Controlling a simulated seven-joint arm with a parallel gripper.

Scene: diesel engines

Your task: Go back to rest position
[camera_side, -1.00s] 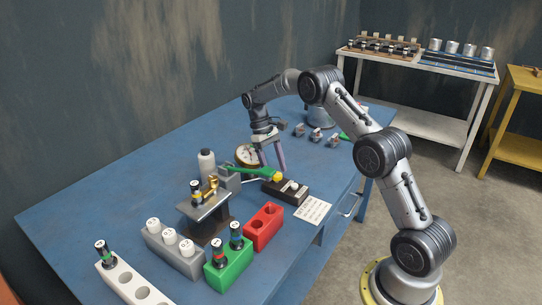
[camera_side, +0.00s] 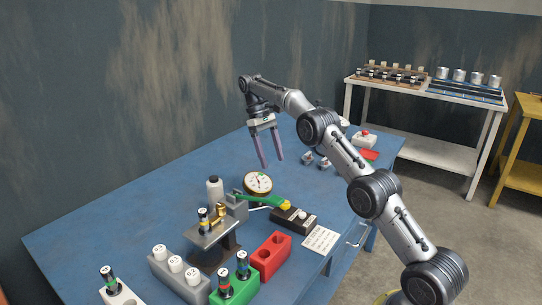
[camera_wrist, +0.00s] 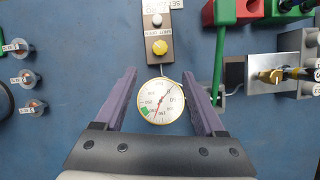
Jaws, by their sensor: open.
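My gripper (camera_side: 269,165) is open and empty, with its two purple fingers spread. It hangs above the blue table, over and behind the round pressure gauge (camera_side: 257,184). In the wrist view the gauge (camera_wrist: 162,100) shows between the open fingers (camera_wrist: 162,75), and nothing is gripped. The green-handled lever (camera_side: 262,199) lies in front of the gauge beside a dark control box (camera_side: 293,219) with a yellow knob.
On the table (camera_side: 110,215) stand a white bottle (camera_side: 215,191), a metal test stand (camera_side: 212,233), a red block (camera_side: 271,256), a green holder (camera_side: 234,286) and a grey holder (camera_side: 180,274). Open air surrounds my gripper.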

